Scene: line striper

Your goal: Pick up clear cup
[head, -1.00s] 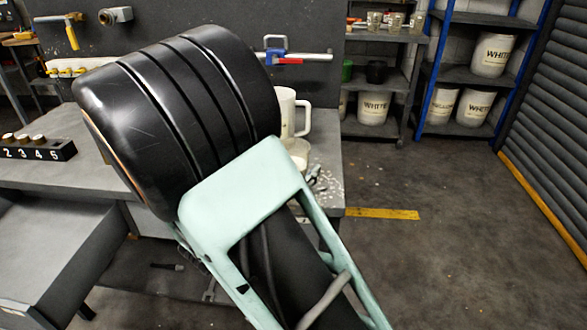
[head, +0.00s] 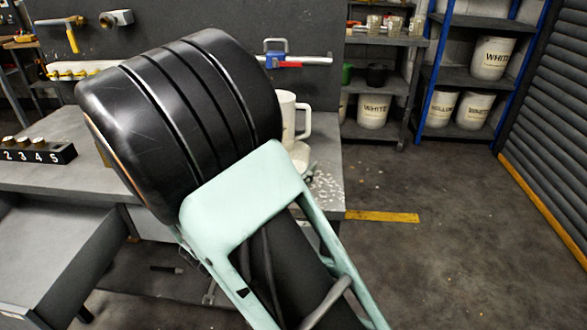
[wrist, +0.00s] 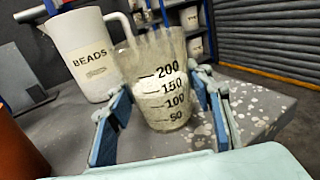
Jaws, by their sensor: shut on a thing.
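The clear cup (wrist: 160,108) stands upright in the middle of the wrist view, with black marks from 50 to 200 and something white inside. My gripper (wrist: 164,84) is shut on it, one blue-padded finger on each side. The cup's base appears at or close to the speckled grey bench top; I cannot tell whether it touches. In the head view my own arm hides most of the gripper, and only a small pale part of the cup (head: 300,152) shows beside it.
A white jug labelled BEADS (wrist: 84,55) stands close behind the cup on the left; it also shows in the head view (head: 293,112). The grey bench (head: 326,190) ends just right of the cup. Shelves with white buckets (head: 491,58) stand farther back.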

